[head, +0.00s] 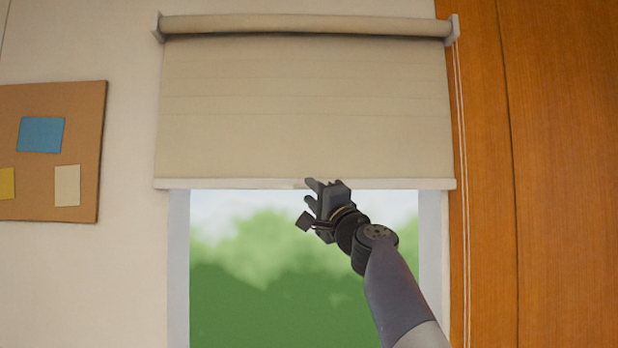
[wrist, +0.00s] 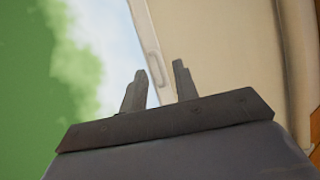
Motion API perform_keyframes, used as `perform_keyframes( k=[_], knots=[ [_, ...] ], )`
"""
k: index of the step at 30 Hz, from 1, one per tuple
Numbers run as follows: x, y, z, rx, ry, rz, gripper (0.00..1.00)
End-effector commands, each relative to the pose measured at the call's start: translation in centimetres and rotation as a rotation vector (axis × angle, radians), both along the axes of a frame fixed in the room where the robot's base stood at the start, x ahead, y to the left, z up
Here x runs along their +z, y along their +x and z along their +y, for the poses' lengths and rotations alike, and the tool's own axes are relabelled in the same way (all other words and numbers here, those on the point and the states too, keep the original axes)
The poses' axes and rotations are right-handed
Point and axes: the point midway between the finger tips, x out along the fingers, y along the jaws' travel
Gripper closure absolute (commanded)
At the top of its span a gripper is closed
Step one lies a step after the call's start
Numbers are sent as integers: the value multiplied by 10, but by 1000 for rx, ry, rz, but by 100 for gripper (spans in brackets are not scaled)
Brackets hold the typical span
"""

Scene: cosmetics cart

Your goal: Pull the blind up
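The beige roller blind (head: 300,110) hangs over the upper part of the window, its white bottom bar (head: 230,184) level across it. My gripper (head: 322,184) is at the middle of this bar, its fingertips overlapping it in the head view. In the wrist view my gripper (wrist: 159,82) has its two fingers apart with a clear gap. The white bar (wrist: 146,40) runs slantwise into that gap, and a small slot-like handle (wrist: 156,70) shows on it between the fingertips. I cannot tell whether a finger touches the bar.
The window (head: 250,260) shows blurred green and sky below the blind. Cords (head: 464,200) hang at the blind's right side, before an orange wooden panel (head: 560,170). A cork board (head: 85,120) with paper notes is on the left wall.

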Motion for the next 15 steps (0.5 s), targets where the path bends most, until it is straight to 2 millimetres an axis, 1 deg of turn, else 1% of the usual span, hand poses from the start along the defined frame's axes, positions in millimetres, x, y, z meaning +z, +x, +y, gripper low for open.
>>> perform_keyframes(
  k=[1,6,15],
  knots=[
    [6,5,2,0,0,0,71],
    [10,13,7,0,0,0,71],
    [9,16,9,0,0,0,71]
  ],
)
